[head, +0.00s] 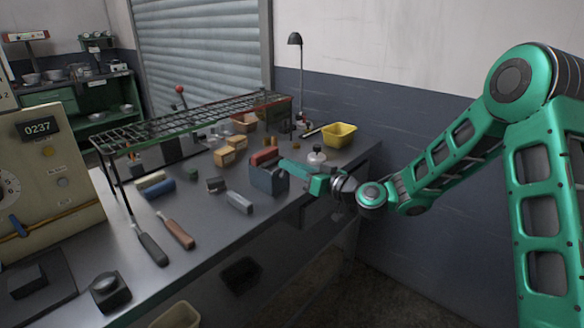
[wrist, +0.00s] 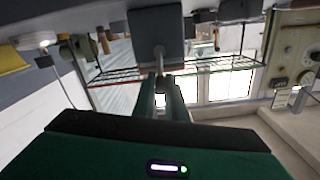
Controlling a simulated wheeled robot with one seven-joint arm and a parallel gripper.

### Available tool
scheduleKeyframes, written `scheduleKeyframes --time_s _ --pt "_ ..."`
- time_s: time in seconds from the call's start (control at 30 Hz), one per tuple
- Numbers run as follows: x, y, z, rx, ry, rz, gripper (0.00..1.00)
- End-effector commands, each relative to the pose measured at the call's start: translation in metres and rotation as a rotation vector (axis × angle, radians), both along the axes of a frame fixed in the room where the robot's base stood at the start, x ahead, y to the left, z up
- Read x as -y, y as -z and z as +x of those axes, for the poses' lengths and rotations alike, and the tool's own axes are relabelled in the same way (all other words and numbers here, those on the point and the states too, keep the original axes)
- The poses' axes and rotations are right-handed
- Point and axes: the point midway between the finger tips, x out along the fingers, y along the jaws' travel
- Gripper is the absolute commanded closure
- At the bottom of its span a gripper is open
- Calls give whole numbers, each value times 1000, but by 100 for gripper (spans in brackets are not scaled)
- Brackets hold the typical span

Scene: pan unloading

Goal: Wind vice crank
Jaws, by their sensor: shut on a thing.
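My gripper (head: 290,167) reaches in from the right, at the vice's near right side. In the wrist view my gripper's two green fingers (wrist: 160,88) are close together on the grey crank (wrist: 159,57), which sticks out of the vice's face. The crank's gripped end is hidden between the fingers. In the head view my gripper hides the crank.
A wire rack (head: 190,122) runs above the back of the bench. A yellow bin (head: 340,134) stands at the far right. The bench's front strip is mostly clear.

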Motion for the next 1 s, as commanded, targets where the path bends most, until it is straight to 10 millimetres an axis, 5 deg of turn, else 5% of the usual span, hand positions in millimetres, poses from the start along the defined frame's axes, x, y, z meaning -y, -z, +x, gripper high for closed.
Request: scheduleKeyframes --time_s 0.47,0.5,0.6,1.0 --pt "0 5 -1 6 -1 -19 100" --pt "0 5 -1 6 0 -19 86" --pt "0 4 -1 7 -1 -17 70" --pt "8 2 -5 8 2 -14 70"
